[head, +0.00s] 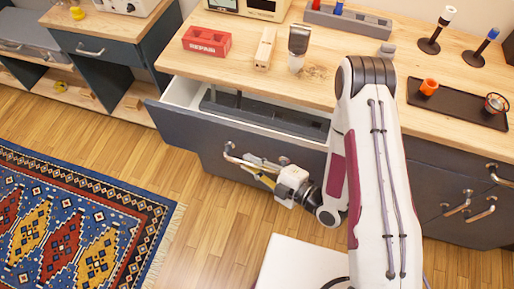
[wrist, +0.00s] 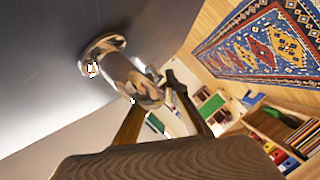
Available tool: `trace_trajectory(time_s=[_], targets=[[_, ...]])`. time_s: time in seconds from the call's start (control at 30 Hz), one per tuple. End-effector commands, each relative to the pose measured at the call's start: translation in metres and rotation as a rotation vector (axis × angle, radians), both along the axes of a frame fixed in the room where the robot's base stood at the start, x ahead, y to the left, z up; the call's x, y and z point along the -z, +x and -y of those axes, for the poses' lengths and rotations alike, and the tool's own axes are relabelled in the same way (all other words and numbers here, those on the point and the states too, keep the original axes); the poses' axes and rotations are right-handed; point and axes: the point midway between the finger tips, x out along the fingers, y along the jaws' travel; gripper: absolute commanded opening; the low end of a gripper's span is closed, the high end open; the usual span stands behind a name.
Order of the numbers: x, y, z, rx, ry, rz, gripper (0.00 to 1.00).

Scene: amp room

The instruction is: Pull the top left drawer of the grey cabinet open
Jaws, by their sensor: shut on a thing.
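The top left drawer (head: 190,137) of the grey cabinet is out from under the wooden top, with its inside showing in the head view. Its dark front fills the upper left of the wrist view (wrist: 45,60). The metal bar handle (head: 230,151) is on that front, and it shows close up in the wrist view (wrist: 135,83). My gripper (head: 255,168) is at the handle, its fingers (wrist: 155,108) shut on the bar. The exact finger contact is partly hidden by the handle.
A dark insert (head: 265,117) lies in the drawer. A red box (head: 207,42), a wooden block (head: 265,48) and a black tray (head: 457,103) are on the worktop (head: 330,30). More handles (head: 457,204) are on the right. Floor in front of the drawer is clear, with a patterned rug (head: 80,225) at left.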

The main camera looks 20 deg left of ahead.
Motion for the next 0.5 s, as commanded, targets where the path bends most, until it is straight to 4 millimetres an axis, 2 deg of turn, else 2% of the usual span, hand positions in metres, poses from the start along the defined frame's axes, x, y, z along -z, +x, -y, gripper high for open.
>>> trace_trajectory(time_s=[0.03, 0.2, 0.5], targets=[[0.002, -0.011, 0.000, -0.001, -0.003, -0.009, 0.00], [0.001, -0.037, 0.000, -0.001, -0.003, -0.007, 0.00], [0.001, -0.059, 0.001, 0.001, -0.003, -0.003, 0.00]])
